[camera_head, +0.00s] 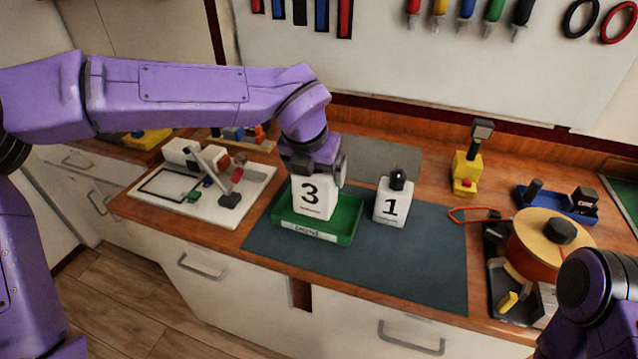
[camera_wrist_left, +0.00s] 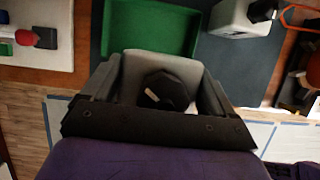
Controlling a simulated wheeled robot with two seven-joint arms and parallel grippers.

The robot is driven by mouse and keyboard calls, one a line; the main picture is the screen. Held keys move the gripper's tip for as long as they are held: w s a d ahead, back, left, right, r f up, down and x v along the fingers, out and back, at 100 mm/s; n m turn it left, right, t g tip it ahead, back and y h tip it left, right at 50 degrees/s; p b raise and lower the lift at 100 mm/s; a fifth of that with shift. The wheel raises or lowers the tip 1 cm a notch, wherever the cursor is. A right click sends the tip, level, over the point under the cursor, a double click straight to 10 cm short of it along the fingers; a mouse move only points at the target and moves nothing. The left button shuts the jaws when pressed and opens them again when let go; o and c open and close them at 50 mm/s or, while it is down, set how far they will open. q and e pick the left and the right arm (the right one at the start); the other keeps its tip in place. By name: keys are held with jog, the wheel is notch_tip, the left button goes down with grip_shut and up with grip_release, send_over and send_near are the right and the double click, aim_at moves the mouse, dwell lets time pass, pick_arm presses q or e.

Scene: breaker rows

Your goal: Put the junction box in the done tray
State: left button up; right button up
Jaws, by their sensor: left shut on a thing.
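A white box marked 3 (camera_head: 316,197) is held by my left gripper (camera_head: 316,172), which is shut on it from above. In the left wrist view the box (camera_wrist_left: 172,68), with a dark many-sided knob on top, sits between the two fingers of the gripper (camera_wrist_left: 165,90). The box is upright over the green tray (camera_head: 346,228), which has a white label on its front wall. I cannot tell whether its base touches the tray floor. The tray also shows in the left wrist view (camera_wrist_left: 150,28). My right gripper is not in view.
A white box marked 1 (camera_head: 392,205) with a black knob stands right of the tray on the dark mat (camera_head: 420,260). A white board with parts (camera_head: 160,208) lies left. A cable spool (camera_head: 555,240) and yellow device (camera_head: 466,172) are right. The mat's front right is clear.

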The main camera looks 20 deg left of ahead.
pick_arm(q)
jog(key=x, duration=0.3)
jog(key=w+a+p+x, duration=0.1)
jog(key=x, duration=0.3)
jog(key=w+x, duration=0.1)
jog(key=x, duration=0.3)
jog(key=shift+a+r+p, duration=0.2)
jog(key=shift+a+p, duration=0.2)
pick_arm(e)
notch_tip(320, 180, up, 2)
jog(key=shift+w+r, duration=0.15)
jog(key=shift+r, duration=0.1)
pick_arm(q)
jog(key=o, duration=1.3)
jog(key=shift+s+f, duration=0.1)
jog(key=b+v, duration=0.1)
jog(key=v, duration=1.1)
jog(key=shift+b, duration=0.35)
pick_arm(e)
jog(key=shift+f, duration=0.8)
